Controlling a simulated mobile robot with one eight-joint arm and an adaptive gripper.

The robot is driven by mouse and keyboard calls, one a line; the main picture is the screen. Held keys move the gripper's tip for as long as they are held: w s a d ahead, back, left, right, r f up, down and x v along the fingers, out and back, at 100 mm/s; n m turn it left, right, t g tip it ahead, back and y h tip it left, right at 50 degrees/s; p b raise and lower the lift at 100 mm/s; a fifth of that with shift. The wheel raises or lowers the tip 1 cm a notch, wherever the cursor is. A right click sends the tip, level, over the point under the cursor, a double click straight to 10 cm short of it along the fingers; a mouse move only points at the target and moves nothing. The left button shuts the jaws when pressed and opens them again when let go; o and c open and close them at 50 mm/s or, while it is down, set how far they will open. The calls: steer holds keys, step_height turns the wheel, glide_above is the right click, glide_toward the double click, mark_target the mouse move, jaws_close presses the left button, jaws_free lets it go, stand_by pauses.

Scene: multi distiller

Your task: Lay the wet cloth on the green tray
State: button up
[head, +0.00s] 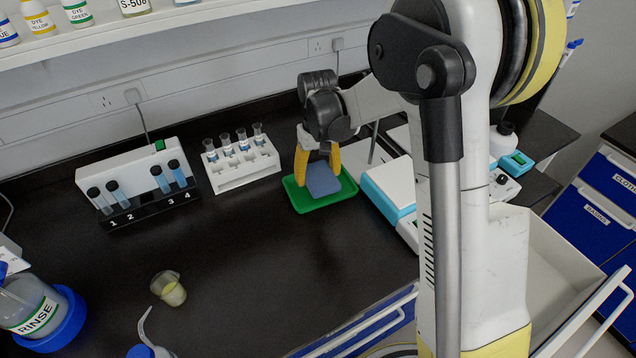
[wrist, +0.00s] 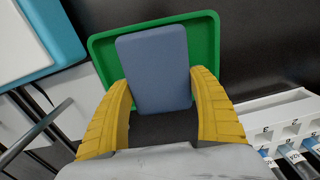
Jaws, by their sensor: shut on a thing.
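The cloth (head: 323,180) is a folded, flat blue-grey pad over the green tray (head: 298,201), near the back of the black bench. In the wrist view the cloth (wrist: 153,65) covers the middle of the tray (wrist: 205,50), whose green rim shows around it. My gripper (head: 318,163) points down at the tray, its two yellow fingers on either side of the cloth. In the wrist view the fingers are shut on the cloth's sides. I cannot tell whether the cloth's underside touches the tray.
Further left is a tube stand (head: 135,195). A small beaker (head: 172,290) is at the front. The bench between is clear.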

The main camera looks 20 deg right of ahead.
mark_target(318, 181)
steer(key=shift+f+b, duration=0.35)
steer(key=shift+f, duration=0.9)
steer(key=shift+f, duration=0.25)
steer(key=o, duration=1.2)
steer(key=shift+r, duration=0.1)
